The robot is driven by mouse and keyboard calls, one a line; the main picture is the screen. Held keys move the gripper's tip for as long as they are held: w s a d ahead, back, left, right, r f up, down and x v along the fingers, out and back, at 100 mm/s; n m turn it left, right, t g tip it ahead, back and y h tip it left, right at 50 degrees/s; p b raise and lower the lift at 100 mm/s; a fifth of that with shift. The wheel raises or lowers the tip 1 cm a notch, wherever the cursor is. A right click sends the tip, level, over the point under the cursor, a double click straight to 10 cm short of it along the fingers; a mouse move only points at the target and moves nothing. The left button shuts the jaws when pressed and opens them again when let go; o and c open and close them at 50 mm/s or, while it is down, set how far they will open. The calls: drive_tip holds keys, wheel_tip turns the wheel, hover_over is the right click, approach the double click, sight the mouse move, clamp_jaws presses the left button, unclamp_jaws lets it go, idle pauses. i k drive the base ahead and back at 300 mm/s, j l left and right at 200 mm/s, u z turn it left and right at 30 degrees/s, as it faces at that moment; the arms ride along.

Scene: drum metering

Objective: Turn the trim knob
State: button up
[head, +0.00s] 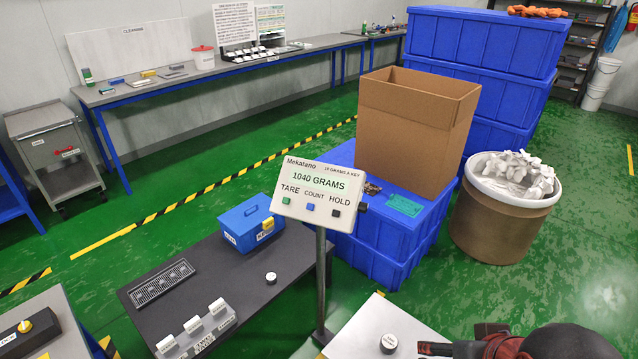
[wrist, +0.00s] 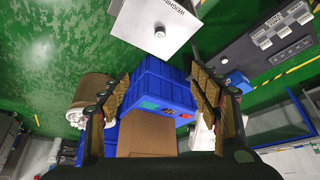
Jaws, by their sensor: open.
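Several knobs show, and I cannot read which is the trim knob. A round dark-sided knob with a pale top (head: 389,342) stands on a light metal plate at the bottom of the head view; a similar knob (wrist: 160,32) on a pale panel shows at the top of the wrist view. A small pale-topped knob (head: 271,278) sits on the dark bench. My gripper (wrist: 160,78) is open and empty, apart from any knob. In the head view my arm is at lower right.
A display on a post (head: 320,195) reads 1040 GRAMS. Behind it, a cardboard box (head: 415,125) stands on blue crates (head: 375,235). A drum of white pieces (head: 500,225) is to the right. A blue case (head: 250,224) sits on the dark bench (head: 215,265).

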sight(362, 209)
drive_tip(key=i+j+z, duration=0.15)
drive_tip(key=j+z, duration=0.15)
drive_tip(key=i+j+z, duration=0.1)
drive_tip(key=j+z, duration=0.55)
drive_tip(key=i+l, duration=0.05)
